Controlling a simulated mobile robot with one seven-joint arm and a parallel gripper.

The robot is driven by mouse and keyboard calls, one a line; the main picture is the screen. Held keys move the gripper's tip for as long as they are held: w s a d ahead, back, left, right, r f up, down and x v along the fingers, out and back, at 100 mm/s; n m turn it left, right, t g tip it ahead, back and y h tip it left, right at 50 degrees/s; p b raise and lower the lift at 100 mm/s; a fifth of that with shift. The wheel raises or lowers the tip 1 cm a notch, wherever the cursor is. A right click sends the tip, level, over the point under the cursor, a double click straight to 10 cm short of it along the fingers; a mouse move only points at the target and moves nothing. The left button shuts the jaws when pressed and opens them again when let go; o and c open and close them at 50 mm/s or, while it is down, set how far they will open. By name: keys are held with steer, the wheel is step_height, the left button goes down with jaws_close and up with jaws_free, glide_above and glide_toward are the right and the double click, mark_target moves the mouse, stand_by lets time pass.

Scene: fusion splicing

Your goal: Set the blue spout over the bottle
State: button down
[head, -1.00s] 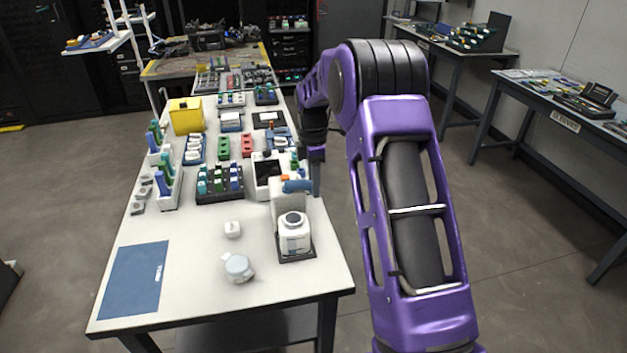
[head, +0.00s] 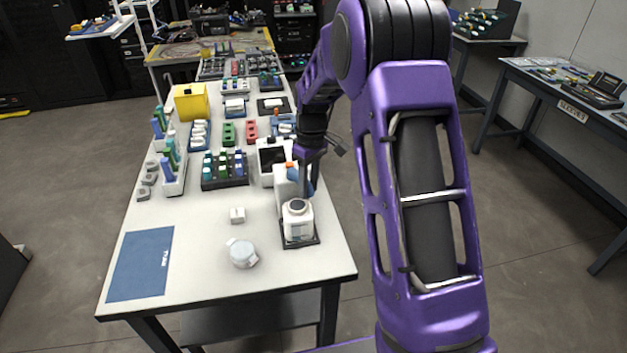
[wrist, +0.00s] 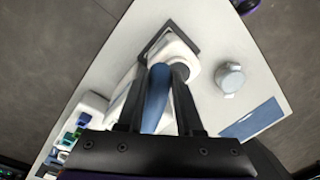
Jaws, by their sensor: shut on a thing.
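The blue spout (wrist: 156,92) is gripped between my gripper's (wrist: 157,80) two dark fingers in the wrist view. In the head view the gripper (head: 308,178) is low, just behind and above the white bottle (head: 298,224), with a bit of the blue spout (head: 313,186) showing. The bottle has a dark round top and stands upright in a dark square tray (head: 314,241). In the wrist view the bottle (wrist: 183,50) is partly covered by the spout's end and the fingers. I cannot tell whether the spout touches it.
A white block-like unit (head: 285,191) with an orange part stands close behind the bottle. A blue mat (head: 141,264) is at front left. A rack of vials (head: 224,170) stands farther back.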

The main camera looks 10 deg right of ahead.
steer(key=a+m, duration=0.2)
steer(key=m, duration=0.1)
steer(key=shift+s, duration=0.35)
steer(key=shift+a+m, duration=0.5)
steer(key=shift+m, duration=0.5)
steer(key=c, duration=0.6)
jaws_free()
steer(key=shift+r, duration=0.1)
step_height(320, 180, up, 17)
steer(key=d+p, duration=0.1)
steer(key=shift+p, duration=0.4)
